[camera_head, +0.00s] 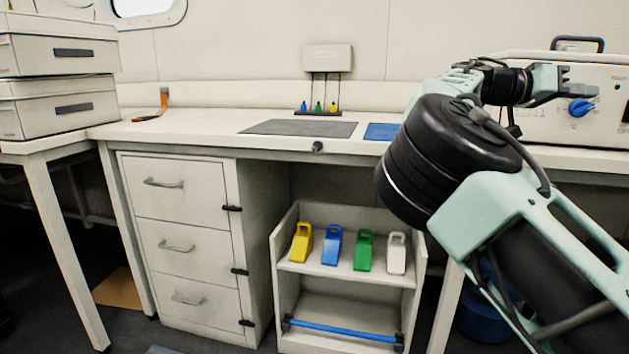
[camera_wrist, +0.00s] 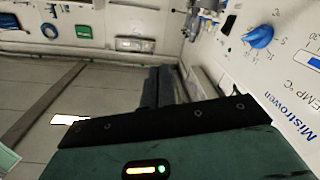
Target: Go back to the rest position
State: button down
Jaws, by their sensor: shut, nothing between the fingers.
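My arm reaches in from the right in the head view. My gripper (camera_head: 585,84) is shut and empty, in front of the white incubator (camera_head: 553,122) and close to its blue knob (camera_head: 582,107). In the wrist view my gripper's dark fingers (camera_wrist: 162,88) are together with nothing between them. There the incubator's front panel fills the right side, with the blue knob (camera_wrist: 258,37) apart from the fingers and the lettering tilted.
The bench (camera_head: 215,129) holds a dark mat (camera_head: 298,128) and a blue mat (camera_head: 382,131). Below, a shelf unit (camera_head: 285,287) holds yellow, blue, green and white handled items. Stacked cases (camera_head: 57,105) stand left. The bench's middle is mostly clear.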

jog(key=s+d+f+n+t+y, duration=0.1)
jog(key=d+f+n+y, duration=0.15)
jog(key=f, duration=0.45)
jog(key=s+d+f+n+y, duration=0.1)
jog(key=f+y, duration=0.2)
jog(key=f, duration=0.4)
jog(key=s+a+f+n+y, duration=0.25)
jog(key=a+f+y, duration=0.2)
jog(key=f, duration=0.65)
jog(key=s+a+f+n+t+y, duration=0.1)
jog(key=s+a+f+n+y, duration=0.15)
jog(key=a, duration=0.45)
jog(key=s+a+f+n+y, duration=0.1)
jog(key=s+a+f+n, duration=0.2)
jog(key=a, duration=0.4)
jog(key=s+a+f+n+t+y, duration=0.1)
jog(key=s+a+f+n+y, duration=0.1)
jog(key=s+a+n, duration=0.3)
jog(key=s+a+r+n+y, duration=0.1)
jog(key=s+a+n, duration=0.2)
jog(key=s+a, duration=0.55)
jog(key=s+a+r+n+y, duration=0.15)
jog(key=s+a+n, duration=0.35)
jog(key=s, duration=0.6)
notch_tip(320, 180, up, 27)
jog(key=a+m+p, duration=0.1)
jog(key=p, duration=2.6)
jog(key=shift+s+p, duration=0.15)
jog(key=shift+p, duration=0.2)
